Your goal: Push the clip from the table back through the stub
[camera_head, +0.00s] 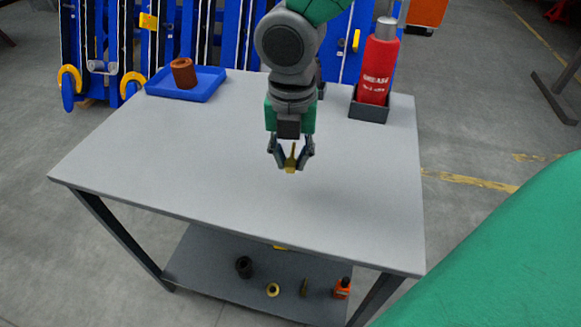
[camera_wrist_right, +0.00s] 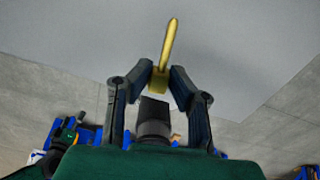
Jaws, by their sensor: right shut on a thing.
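The clip, a small brass-coloured piece with a thin pin (camera_wrist_right: 168,47) and a block-like base, is held between the fingertips of my right gripper (camera_head: 291,165). In the right wrist view, the right gripper (camera_wrist_right: 160,82) is shut on the base, and the pin sticks out beyond the fingers. In the head view, the clip (camera_head: 291,163) shows small over the grey table (camera_head: 180,165). I cannot tell its exact height above the top. My left gripper is not in view. I cannot identify the stub in these frames.
A blue tray (camera_head: 215,82) with a brown cylinder (camera_head: 183,72) stands at the back left. A red grease bottle (camera_head: 377,70) stands in a dark holder (camera_head: 368,108) at the back right. Small parts lie on the lower shelf (camera_head: 205,270). The tabletop's front is clear.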

